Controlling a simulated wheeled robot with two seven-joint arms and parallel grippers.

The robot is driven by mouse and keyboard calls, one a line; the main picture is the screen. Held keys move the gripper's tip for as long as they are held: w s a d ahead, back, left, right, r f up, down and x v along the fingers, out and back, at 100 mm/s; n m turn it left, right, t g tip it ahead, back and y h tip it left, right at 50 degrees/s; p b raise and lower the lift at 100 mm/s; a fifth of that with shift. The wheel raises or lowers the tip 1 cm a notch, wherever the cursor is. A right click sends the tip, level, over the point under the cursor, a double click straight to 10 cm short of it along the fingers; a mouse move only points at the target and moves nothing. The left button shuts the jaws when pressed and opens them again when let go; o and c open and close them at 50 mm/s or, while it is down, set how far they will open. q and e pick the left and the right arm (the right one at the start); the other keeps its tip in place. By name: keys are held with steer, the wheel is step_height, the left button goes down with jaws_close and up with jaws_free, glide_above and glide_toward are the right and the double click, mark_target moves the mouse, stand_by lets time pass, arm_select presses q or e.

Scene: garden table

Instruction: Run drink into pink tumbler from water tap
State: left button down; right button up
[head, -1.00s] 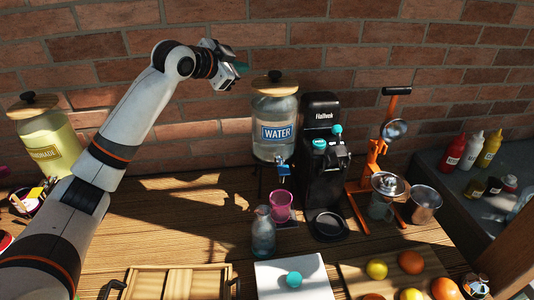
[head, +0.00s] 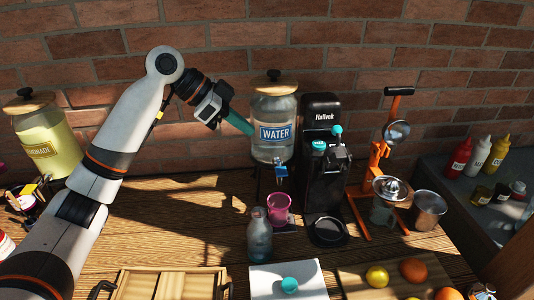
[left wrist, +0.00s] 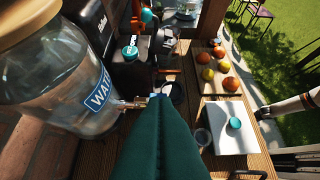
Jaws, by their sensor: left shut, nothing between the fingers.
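The glass water dispenser (head: 272,108) with a "WATER" label and wooden lid stands against the brick wall. Its blue-handled tap (head: 281,172) is at the lower front. The pink tumbler (head: 278,208) stands upright just below the tap; I cannot tell whether it holds liquid. My left gripper (head: 245,127) is shut and empty, its teal fingers pointing at the dispenser's left side, above tap height. In the left wrist view, the closed fingers (left wrist: 160,130) reach toward the tap area, with the dispenser (left wrist: 75,60) to the left. The tumbler is hidden there. My right gripper is not in view.
A glass bottle (head: 259,236) stands close in front-left of the tumbler. A black machine (head: 320,150) is right of the dispenser, with an orange press (head: 376,170) beyond. A lemonade jar (head: 40,135) stands far left. The table between the jars is mostly clear.

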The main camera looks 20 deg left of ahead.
arm_select(q)
steer(key=p, duration=0.3)
glide_above(286, 171)
steer(key=s+a, duration=0.1)
steer(key=a, duration=0.2)
step_height(286, 171, down, 6)
step_height(286, 171, down, 5)
steer(key=shift+s+d+r+p, duration=0.1)
steer(key=shift+s+p, duration=0.05)
steer(key=shift+p, duration=0.85)
